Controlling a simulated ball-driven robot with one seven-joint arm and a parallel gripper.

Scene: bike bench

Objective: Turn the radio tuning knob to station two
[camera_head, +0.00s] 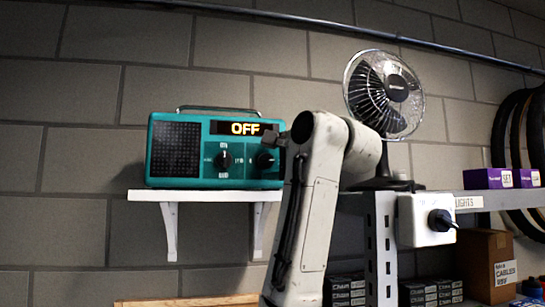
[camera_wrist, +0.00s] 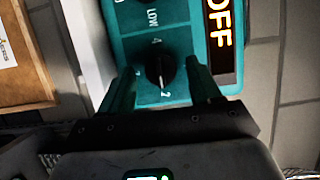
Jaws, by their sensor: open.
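The teal radio (camera_head: 190,181) stands on a white wall shelf, and its display (camera_head: 247,128) reads OFF in yellow letters. It has two black knobs: the left knob (camera_head: 224,160) and the right knob (camera_head: 265,160), which has number marks. In the wrist view, the right knob (camera_wrist: 160,71) sits between the two fingers of my open gripper (camera_wrist: 161,82), with a gap on each side. A "4" and a "2" show on opposite sides of it. In the head view, my arm hides much of the gripper and the radio's right edge.
The white shelf (camera_head: 148,195) is narrow. A desk fan (camera_head: 384,95) stands right of my arm on a metal shelf. A white box with a black knob (camera_head: 426,220) is fixed below it. Purple boxes (camera_head: 488,178) and tyres are at the right.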

